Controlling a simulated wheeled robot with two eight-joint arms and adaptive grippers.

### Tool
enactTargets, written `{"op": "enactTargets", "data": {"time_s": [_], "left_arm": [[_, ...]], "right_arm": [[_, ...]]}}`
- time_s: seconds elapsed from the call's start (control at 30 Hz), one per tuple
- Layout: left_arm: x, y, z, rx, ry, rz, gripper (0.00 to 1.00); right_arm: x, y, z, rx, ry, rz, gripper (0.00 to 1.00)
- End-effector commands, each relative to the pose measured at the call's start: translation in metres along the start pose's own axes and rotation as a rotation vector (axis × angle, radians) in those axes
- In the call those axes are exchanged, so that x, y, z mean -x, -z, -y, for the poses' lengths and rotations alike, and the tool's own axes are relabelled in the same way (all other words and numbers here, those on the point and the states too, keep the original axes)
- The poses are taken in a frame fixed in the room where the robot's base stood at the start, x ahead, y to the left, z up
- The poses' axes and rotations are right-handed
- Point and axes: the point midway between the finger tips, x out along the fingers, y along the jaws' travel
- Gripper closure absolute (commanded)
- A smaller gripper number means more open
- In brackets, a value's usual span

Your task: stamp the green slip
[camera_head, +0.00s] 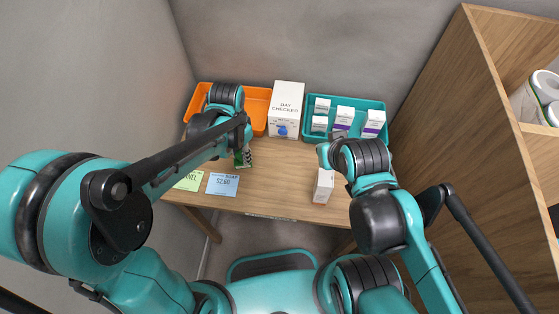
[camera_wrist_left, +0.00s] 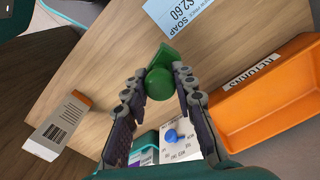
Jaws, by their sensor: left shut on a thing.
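A pale green slip (camera_head: 188,180) lies at the table's front left, partly covered by my left arm in the head view. My left gripper (camera_head: 243,152) is behind and to the right of it, shut on a green stamp (camera_head: 243,160). In the left wrist view the stamp's round knob (camera_wrist_left: 159,84) sits between the two fingers (camera_wrist_left: 157,92). I cannot tell whether the stamp touches the table. My right gripper (camera_head: 328,156) is over the table's right half, its fingers mostly hidden by its own wrist.
A blue soap slip (camera_head: 222,184) lies right of the green one. An orange returns tray (camera_head: 257,92), a white DAY CHECKED piece (camera_head: 288,98) with a blue-knobbed item (camera_head: 282,130), and a teal tray (camera_head: 378,104) of cartons line the back.

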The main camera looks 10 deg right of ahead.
Motion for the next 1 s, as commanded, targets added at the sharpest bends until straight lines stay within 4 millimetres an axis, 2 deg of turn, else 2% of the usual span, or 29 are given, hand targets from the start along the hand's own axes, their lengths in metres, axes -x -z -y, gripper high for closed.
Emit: {"op": "enactTargets", "data": {"time_s": [0.03, 0.2, 0.3, 0.4, 0.5, 0.6, 0.77, 1.0], "left_arm": [[-0.003, -0.015, 0.025, 0.062, 0.0, 0.0, 0.92], [-0.011, -0.069, 0.091, 0.237, -0.001, 0.0, 0.92], [-0.015, -0.099, 0.119, 0.323, -0.001, 0.0, 0.92], [-0.018, -0.123, 0.138, 0.388, -0.001, 0.0, 0.92], [-0.02, -0.139, 0.149, 0.428, -0.001, -0.001, 0.92], [-0.022, -0.147, 0.154, 0.448, -0.001, -0.001, 0.92], [-0.028, -0.15, 0.155, 0.452, -0.001, -0.001, 0.92], [-0.05, -0.149, 0.155, 0.451, -0.001, -0.001, 0.92]], "right_arm": [[0.0, 0.0, 0.0, 0.0, 0.0, 0.0, 1.0], [0.001, 0.0, 0.0, 0.0, 0.0, 0.0, 1.0], [0.001, 0.001, 0.0, 0.0, 0.0, 0.0, 1.0], [0.001, 0.001, 0.0, 0.0, 0.0, 0.0, 1.0], [0.001, 0.001, 0.0, 0.0, 0.0, 0.0, 1.0], [0.001, 0.0, 0.0, 0.0, 0.0, 0.0, 1.0], [-0.003, -0.002, 0.0, 0.0, 0.0, 0.0, 1.0], [-0.018, -0.013, 0.0, 0.0, 0.0, 0.0, 1.0]]}}
